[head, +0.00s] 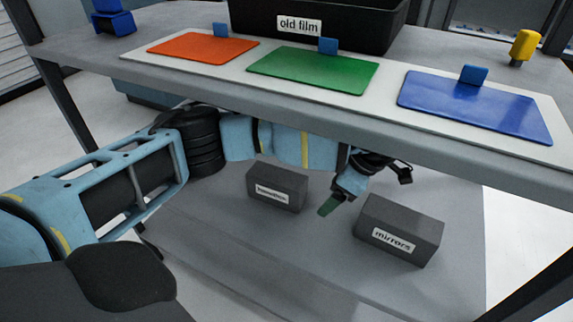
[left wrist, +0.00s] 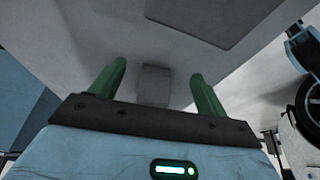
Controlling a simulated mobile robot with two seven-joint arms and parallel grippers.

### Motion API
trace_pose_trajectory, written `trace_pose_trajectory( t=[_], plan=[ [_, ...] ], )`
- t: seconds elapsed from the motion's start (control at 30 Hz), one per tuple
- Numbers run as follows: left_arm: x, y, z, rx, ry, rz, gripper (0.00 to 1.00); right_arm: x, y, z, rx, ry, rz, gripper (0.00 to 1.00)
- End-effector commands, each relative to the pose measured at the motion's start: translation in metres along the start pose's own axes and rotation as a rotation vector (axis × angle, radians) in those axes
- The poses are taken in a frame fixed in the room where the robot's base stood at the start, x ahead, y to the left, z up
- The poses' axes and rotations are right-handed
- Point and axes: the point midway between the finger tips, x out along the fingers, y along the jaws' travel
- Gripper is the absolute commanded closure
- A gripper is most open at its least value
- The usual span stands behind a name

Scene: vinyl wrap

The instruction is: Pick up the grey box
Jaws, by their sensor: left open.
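Two grey boxes stand on the lower shelf (head: 250,250) under the table. One grey box, labelled "mirrors" (head: 400,230), is at the right. The other grey box (head: 277,187) is further left and has a white label too small to read surely. My left gripper (head: 329,206) reaches under the tabletop, between the two boxes in the head view, apart from both. In the left wrist view its green fingers (left wrist: 158,72) are open with nothing held. A grey box (left wrist: 153,88) shows beyond and between them; I cannot tell which one. My right gripper is not in view.
The tabletop (head: 440,135) overhangs my left arm closely. On it lie orange (head: 203,47), green (head: 313,70) and blue (head: 475,105) sheets, a black "old film" bin (head: 345,30) and a yellow-handled tool (head: 523,45). The shelf front is clear.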

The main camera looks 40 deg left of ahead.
Motion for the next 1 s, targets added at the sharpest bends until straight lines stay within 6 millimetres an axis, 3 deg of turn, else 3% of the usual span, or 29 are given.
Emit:
trace_pose_trajectory(
  t=[0.23, 0.7, 1.0],
  plan=[
    [0.006, 0.000, -0.011, -0.001, 0.000, -0.001, 0.25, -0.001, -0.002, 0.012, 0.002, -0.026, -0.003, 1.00],
    [0.040, 0.000, -0.090, -0.002, 0.001, -0.002, 0.25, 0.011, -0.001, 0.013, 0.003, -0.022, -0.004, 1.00],
    [0.046, 0.000, -0.111, 0.002, -0.001, 0.000, 0.25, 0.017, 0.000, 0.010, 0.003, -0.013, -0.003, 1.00]
  ],
)
